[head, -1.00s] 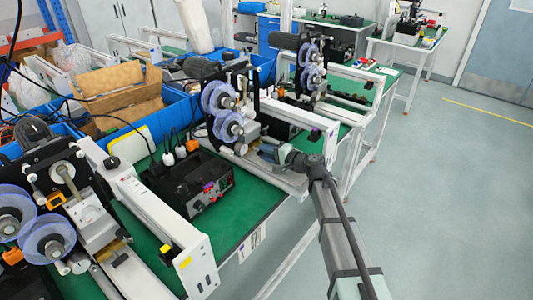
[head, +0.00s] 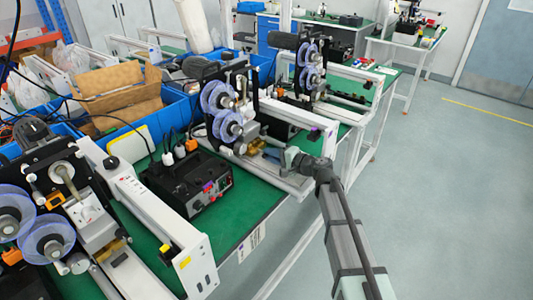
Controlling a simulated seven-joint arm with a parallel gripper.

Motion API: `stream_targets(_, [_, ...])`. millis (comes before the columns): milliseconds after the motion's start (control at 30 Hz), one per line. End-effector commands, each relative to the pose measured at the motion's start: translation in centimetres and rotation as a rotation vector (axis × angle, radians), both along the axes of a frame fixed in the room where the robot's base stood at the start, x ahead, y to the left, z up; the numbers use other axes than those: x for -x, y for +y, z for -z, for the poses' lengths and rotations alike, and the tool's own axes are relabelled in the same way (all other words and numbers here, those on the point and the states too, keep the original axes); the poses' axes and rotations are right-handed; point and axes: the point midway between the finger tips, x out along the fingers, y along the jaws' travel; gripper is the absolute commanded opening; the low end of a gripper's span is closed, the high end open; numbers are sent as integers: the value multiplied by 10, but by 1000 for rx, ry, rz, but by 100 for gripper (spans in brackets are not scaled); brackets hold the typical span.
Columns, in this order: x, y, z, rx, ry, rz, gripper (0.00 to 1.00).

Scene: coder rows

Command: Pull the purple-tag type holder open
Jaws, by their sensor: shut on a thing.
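The purple-tag coder (head: 240,98) is the middle machine, with clear violet-tinted reels. The brass-coloured type holder (head: 256,146) sticks out to the right of the machine's lower block, low above the base rail. My gripper (head: 270,154) is at the holder's right end, shut on it, with my arm reaching in from the lower right. The fingertips are small here, and the exact contact is partly hidden.
A black control box (head: 190,180) stands left of my gripper on the green bench. A coder with a yellow tag (head: 184,262) is at the front left, and another coder (head: 312,70) is behind. The floor (head: 440,200) to the right is clear.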

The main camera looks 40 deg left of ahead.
Motion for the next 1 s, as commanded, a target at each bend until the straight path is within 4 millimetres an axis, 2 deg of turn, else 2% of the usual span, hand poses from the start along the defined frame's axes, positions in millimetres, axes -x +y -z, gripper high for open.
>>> stream_targets(33, [1,-12,0,0,0,3,0])
stream_targets(100, [1,-20,0,0,-1,3,0])
stream_targets(367, [0,-21,0,0,-1,1,0])
stream_targets(400, [0,-21,0,0,-1,1,18])
stream_targets(667, [0,-21,0,0,0,1,43])
stream_targets(1000, [0,-26,-1,0,0,1,43])
